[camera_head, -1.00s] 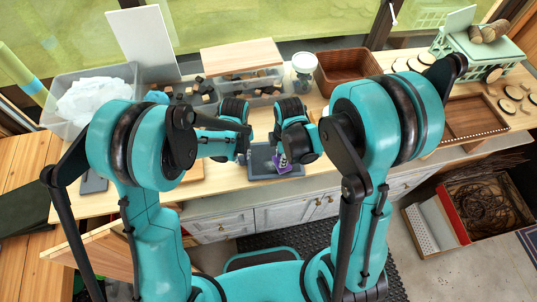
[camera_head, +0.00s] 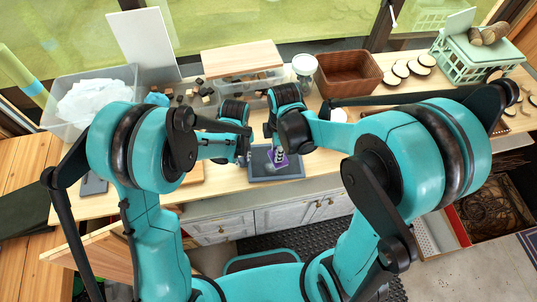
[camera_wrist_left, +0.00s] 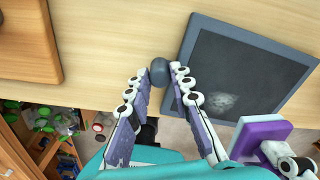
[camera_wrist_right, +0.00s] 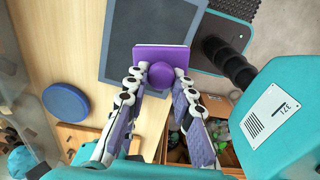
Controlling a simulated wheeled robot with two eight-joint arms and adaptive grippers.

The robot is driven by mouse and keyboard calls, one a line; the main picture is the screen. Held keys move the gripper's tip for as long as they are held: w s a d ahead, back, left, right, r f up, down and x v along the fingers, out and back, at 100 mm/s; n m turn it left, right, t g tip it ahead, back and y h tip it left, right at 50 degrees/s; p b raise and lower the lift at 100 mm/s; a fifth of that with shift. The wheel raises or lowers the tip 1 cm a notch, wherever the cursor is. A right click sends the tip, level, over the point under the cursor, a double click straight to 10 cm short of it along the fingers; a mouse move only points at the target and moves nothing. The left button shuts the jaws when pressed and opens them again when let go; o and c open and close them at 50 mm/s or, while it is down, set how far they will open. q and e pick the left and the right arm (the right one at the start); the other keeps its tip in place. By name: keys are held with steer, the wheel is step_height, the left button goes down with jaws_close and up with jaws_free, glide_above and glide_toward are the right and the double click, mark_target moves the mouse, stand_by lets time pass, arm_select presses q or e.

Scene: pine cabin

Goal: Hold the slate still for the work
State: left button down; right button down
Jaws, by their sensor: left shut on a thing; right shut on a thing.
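The slate, a dark panel in a blue-grey frame, lies flat near the table's front edge (camera_head: 262,177). In the left wrist view (camera_wrist_left: 240,62), it has a pale smudge. My left gripper (camera_head: 244,158) is at the slate's left side. It is shut on a dark rounded knob (camera_wrist_left: 159,71) beside the frame; I cannot tell if the knob joins the slate. My right gripper (camera_head: 279,150) is over the slate, shut on the round knob of a purple and pale eraser-like block (camera_wrist_right: 161,74). The block covers part of the slate; I cannot tell whether it touches.
A wooden board (camera_wrist_left: 25,42) lies left of the slate. A blue disc (camera_wrist_right: 66,102) lies on the table. Bare tabletop surrounds the slate.

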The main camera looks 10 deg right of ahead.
steer(key=shift+r, duration=1.3)
steer(key=shift+s+a+f, duration=0.15)
steer(key=shift+s+a, duration=0.05)
steer(key=shift+s, duration=0.1)
